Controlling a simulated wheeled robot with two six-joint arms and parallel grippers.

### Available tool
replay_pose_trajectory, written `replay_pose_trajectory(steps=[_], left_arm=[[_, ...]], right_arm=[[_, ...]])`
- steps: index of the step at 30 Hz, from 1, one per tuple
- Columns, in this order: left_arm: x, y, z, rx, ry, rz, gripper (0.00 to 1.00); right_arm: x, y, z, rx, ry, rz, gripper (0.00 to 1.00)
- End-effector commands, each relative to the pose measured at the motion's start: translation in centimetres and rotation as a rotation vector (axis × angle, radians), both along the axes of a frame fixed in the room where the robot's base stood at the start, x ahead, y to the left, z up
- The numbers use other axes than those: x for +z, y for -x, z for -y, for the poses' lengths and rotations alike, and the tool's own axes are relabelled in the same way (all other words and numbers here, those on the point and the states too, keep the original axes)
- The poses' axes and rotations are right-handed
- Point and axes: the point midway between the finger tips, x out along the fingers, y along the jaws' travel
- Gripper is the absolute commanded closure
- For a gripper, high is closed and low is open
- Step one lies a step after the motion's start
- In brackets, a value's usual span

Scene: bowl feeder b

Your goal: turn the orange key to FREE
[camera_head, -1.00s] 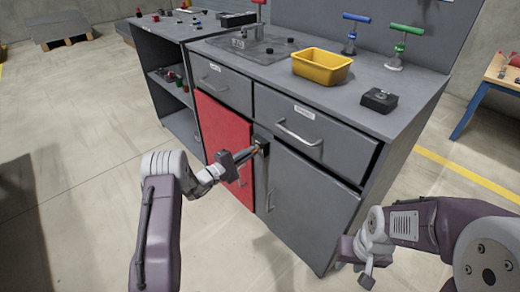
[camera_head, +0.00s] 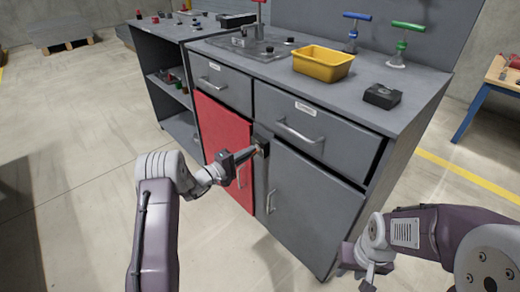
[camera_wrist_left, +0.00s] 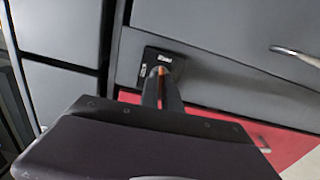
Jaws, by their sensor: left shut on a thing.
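My left gripper (camera_head: 252,152) is at the black lock plate (camera_head: 262,142) on the front of the cabinet, beside the red door. In the left wrist view its fingers (camera_wrist_left: 162,88) are shut on the orange key (camera_wrist_left: 162,70). Only a small orange piece of the key shows between the fingertips, in front of the black plate (camera_wrist_left: 152,58). White lettering on the plate is too small to read. The angle of the key is mostly hidden. My right gripper (camera_head: 368,278) hangs low at the right, away from the cabinet; its fingers are too unclear to judge.
The red door (camera_head: 222,150) and a grey door (camera_head: 305,195) flank the lock. Drawers with handles (camera_head: 298,132) are above. On the worktop stand a yellow bin (camera_head: 322,66), a black block (camera_head: 382,96), and blue (camera_head: 352,32) and green (camera_head: 402,42) T-handled tools. The floor in front is clear.

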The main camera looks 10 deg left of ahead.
Motion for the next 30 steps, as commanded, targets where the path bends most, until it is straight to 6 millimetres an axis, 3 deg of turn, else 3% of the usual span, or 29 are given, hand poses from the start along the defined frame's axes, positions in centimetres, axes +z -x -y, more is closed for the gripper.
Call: replay_pose_trajectory(steps=[7, 18, 21, 22, 30], left_arm=[[-0.2, 0.0, 0.0, 0.000, -0.072, 0.057, 1.00], [0.1, 0.0, 0.0, 0.000, -0.099, 0.079, 1.00], [0.0, 0.0, 0.0, 0.000, -0.099, 0.078, 0.71], [0.0, 0.0, 0.0, 0.000, -0.099, 0.078, 0.67], [0.0, 0.0, 0.0, 0.000, -0.098, 0.077, 0.67]], right_arm=[[-1.5, 0.0, 0.0, 0.000, 0.000, 0.000, 0.67], [-1.7, 0.0, 0.0, 0.000, 0.000, 0.000, 0.67], [-1.7, 0.0, 0.0, 0.000, 0.000, 0.000, 0.67], [-1.7, 0.0, 0.0, 0.000, 0.000, 0.000, 0.67], [-1.7, 0.0, 0.0, 0.000, 0.000, 0.000, 0.67]])
